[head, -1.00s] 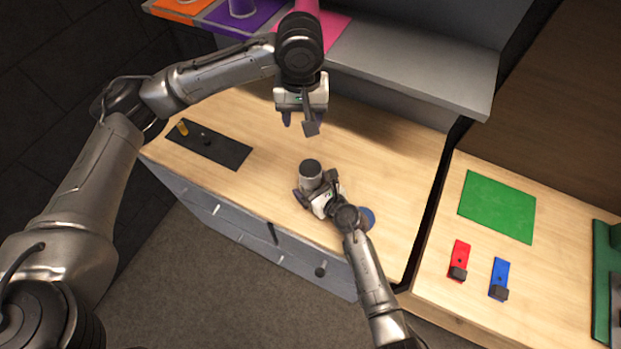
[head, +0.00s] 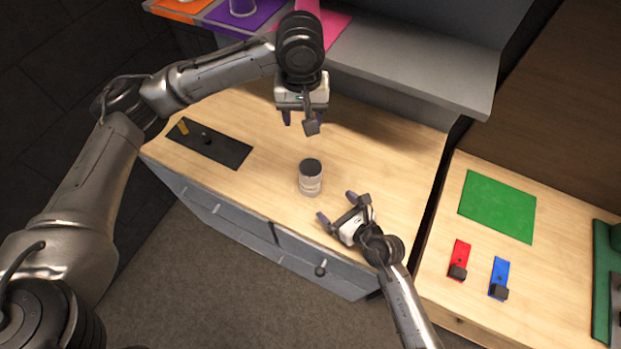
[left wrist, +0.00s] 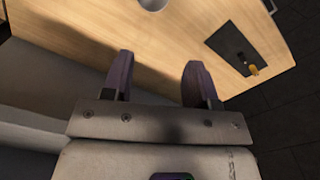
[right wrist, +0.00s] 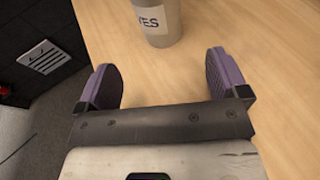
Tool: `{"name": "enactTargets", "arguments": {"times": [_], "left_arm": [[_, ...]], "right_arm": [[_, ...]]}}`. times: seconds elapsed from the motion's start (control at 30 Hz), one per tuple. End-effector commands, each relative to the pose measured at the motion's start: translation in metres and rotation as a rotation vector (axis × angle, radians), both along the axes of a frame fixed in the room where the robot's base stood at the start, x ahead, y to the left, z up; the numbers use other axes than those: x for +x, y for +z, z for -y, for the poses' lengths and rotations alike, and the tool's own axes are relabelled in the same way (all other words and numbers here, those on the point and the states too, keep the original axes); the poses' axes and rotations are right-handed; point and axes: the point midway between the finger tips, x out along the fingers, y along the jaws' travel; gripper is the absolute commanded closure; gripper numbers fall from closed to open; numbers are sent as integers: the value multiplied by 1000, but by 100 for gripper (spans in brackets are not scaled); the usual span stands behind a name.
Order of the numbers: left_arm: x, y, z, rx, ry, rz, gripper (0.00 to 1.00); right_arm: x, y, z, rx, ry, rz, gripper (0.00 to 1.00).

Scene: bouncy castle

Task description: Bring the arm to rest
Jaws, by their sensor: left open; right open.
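My right gripper (head: 337,208) is open and empty over the front edge of the wooden counter (head: 400,190). A clear jar with a dark lid (head: 311,178) stands upright on the counter, just left of and beyond the right fingertips and apart from them. In the right wrist view the jar (right wrist: 160,20) is ahead of the open fingers, and part of a label reading "ES" shows. My left gripper (head: 299,122) is open and empty above the back of the counter, pointing down. In the left wrist view its fingers (left wrist: 158,78) have nothing between them.
A grey shelf (head: 420,80) with coloured mats overhangs the back. A black tray (head: 208,145) lies at the left. On the right counter are a green mat (head: 497,206), a red piece (head: 460,258) and a blue piece (head: 499,278). Grey drawers (head: 270,240) face the front.

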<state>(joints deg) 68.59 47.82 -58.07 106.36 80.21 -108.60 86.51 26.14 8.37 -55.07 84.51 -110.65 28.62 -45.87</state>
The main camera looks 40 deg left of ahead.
Motion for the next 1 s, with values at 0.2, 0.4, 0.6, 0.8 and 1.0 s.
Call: {"name": "enactTargets", "arguments": {"times": [0.2, 0.4, 0.6, 0.8, 1.0], "left_arm": [[0, 0, 0, 0, 0, 0, 46], [0, 0, 0, 0, -15, 0, 46], [1, 0, 2, -10, -233, 11, 46], [24, 4, -2, 80, -585, 158, 46], [48, 38, -2, 314, -910, 400, 46]], "right_arm": [[-3, 3, 9, -1, 0, 1, 7], [-3, 3, 10, 1, -2, -7, 7], [9, 15, 10, 100, -99, -69, 7], [46, 74, 26, 573, -384, -264, 7], [79, 152, 83, 1196, -665, -565, 7]]}}
